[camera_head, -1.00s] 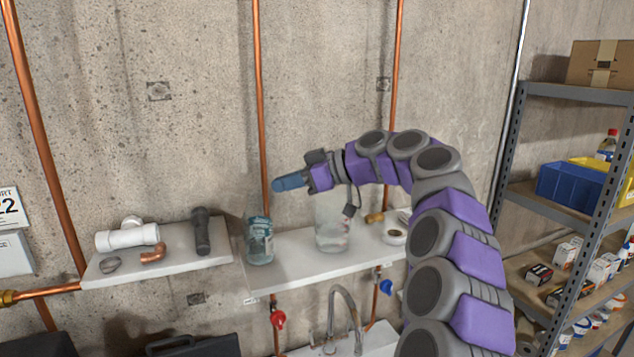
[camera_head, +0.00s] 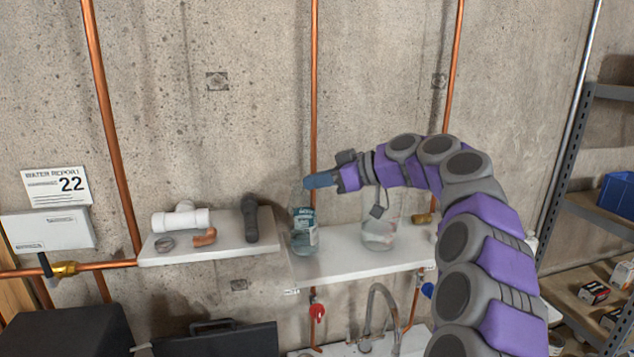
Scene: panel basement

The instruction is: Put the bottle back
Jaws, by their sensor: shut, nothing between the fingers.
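A clear bottle with a blue-white label (camera_head: 304,231) stands upright at the left end of the white shelf (camera_head: 345,259) above the sink. My gripper (camera_head: 308,182), with blue fingers, is shut and empty. In the picture it lies just above the bottle's top, pointing left; I cannot tell whether it touches the bottle. A clear glass jar or pitcher (camera_head: 380,234) stands to the right on the same shelf, partly hidden behind my wrist.
A second white shelf (camera_head: 235,252) on the left holds a white pipe tee (camera_head: 182,219), a copper elbow (camera_head: 204,238) and a dark flashlight (camera_head: 250,219). A tap (camera_head: 380,310) is below. Copper pipes run up the wall. A metal rack (camera_head: 590,200) stands at right.

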